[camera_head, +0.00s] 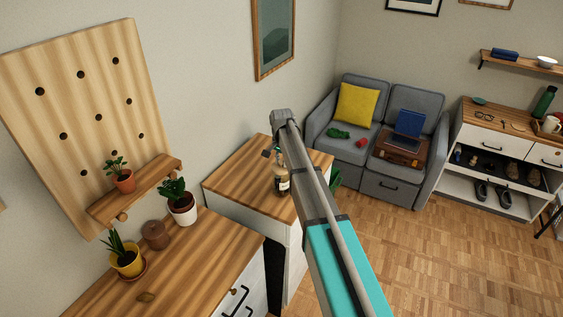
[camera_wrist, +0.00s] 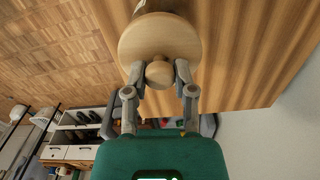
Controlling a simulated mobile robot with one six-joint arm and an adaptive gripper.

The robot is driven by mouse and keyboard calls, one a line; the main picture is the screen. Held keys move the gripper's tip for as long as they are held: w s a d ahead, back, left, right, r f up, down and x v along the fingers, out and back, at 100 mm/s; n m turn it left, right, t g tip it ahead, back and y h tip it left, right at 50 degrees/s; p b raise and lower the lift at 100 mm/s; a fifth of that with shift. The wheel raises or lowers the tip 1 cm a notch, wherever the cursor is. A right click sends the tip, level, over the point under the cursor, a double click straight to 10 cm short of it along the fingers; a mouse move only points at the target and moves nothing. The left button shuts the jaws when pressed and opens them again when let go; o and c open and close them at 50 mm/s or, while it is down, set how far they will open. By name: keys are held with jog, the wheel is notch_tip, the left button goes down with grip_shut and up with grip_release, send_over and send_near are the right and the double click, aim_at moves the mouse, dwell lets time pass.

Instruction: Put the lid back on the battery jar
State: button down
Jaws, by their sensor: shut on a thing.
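In the wrist view my gripper (camera_wrist: 159,82) is shut on the round knob of a pale wooden lid (camera_wrist: 160,36). Part of the brownish jar (camera_wrist: 154,6) shows just past the lid's far edge. In the head view the battery jar (camera_head: 282,186), with a dark label, stands upright on the far wooden-topped cabinet. My gripper (camera_head: 271,153) is at the jar's top there, partly hidden by my arm. The lid is too small and covered in that view to tell whether it rests on the rim or is just above it.
The far cabinet top (camera_head: 236,176) is otherwise mostly clear. The nearer cabinet holds potted plants (camera_head: 182,205) and a brown lidded pot (camera_head: 155,235). A pegboard (camera_head: 85,110) with a small shelf leans at the left. A grey sofa (camera_head: 345,143) stands behind.

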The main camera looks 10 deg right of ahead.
jog(key=shift+c, duration=1.8)
grip_release()
jog(key=o, duration=0.4)
jog(key=shift+c, duration=0.2)
jog(key=shift+r+p, duration=3.5)
jog(key=shift+p, duration=0.05)
grip_shut()
